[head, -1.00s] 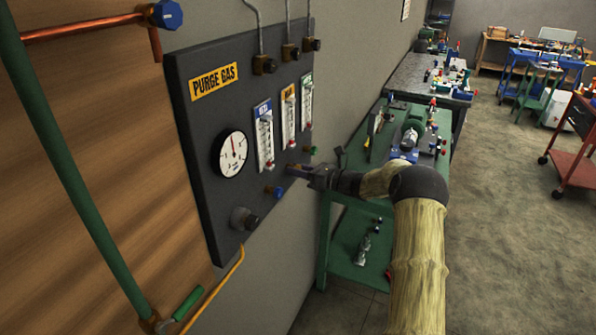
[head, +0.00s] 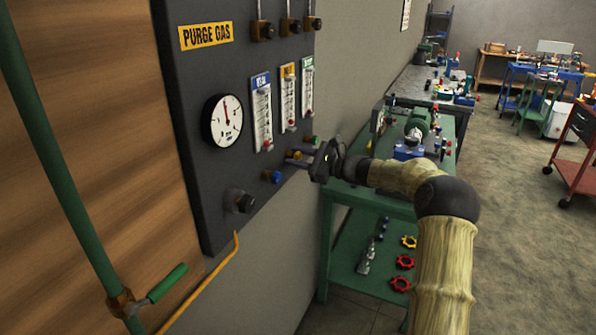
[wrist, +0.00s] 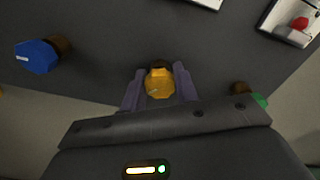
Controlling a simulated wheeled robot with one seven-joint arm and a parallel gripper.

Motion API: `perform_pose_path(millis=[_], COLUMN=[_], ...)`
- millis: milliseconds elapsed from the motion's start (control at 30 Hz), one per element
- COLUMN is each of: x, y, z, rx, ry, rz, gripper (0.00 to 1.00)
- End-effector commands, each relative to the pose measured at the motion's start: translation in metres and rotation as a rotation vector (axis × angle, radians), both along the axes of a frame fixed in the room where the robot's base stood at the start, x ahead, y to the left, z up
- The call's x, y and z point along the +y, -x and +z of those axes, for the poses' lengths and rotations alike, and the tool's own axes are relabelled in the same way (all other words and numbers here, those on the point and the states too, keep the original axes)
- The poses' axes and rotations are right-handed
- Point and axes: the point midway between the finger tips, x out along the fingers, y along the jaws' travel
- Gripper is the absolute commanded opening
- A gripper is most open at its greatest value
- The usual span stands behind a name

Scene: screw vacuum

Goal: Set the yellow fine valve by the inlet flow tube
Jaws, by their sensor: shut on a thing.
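The dark purge gas panel (head: 215,175) is on the wall, with three flow tubes in a row: blue-topped (head: 262,113), yellow-topped (head: 288,98) and green-topped (head: 307,88). Which of them is the inlet tube I cannot read. The yellow fine valve knob (wrist: 159,83) sits between my gripper's (wrist: 160,92) two fingers in the wrist view, which are shut on it. In the head view my gripper (head: 298,158) reaches the panel from the right, below the tubes, and partly hides the yellow knob.
A blue knob (head: 272,177) is left of my gripper and a green knob (head: 313,140) is close on its right. A round gauge (head: 222,121) and a black knob (head: 243,203) are further left. A green bench (head: 350,197) stands right, beneath my arm.

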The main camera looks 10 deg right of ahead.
Motion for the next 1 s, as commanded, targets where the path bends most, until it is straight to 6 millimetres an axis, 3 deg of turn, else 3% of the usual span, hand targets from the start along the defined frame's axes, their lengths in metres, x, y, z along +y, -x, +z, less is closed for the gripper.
perform_pose_path(millis=[33, 400, 933, 967, 1000], x=[-0.0006, -0.0002, 0.0000, 0.0000, 0.0001], y=[0.0000, 0.0003, 0.0003, 0.0004, 0.0003], z=[-0.0064, -0.0027, -0.0007, -0.0007, -0.0007], rx=[-0.035, -0.197, -0.222, -0.222, -0.222], ry=[0.024, 0.144, 0.163, 0.163, 0.163], rz=[0.000, 0.000, 0.000, 0.000, 0.000], gripper=[0.07, 0.07, 0.07, 0.32, 0.40])
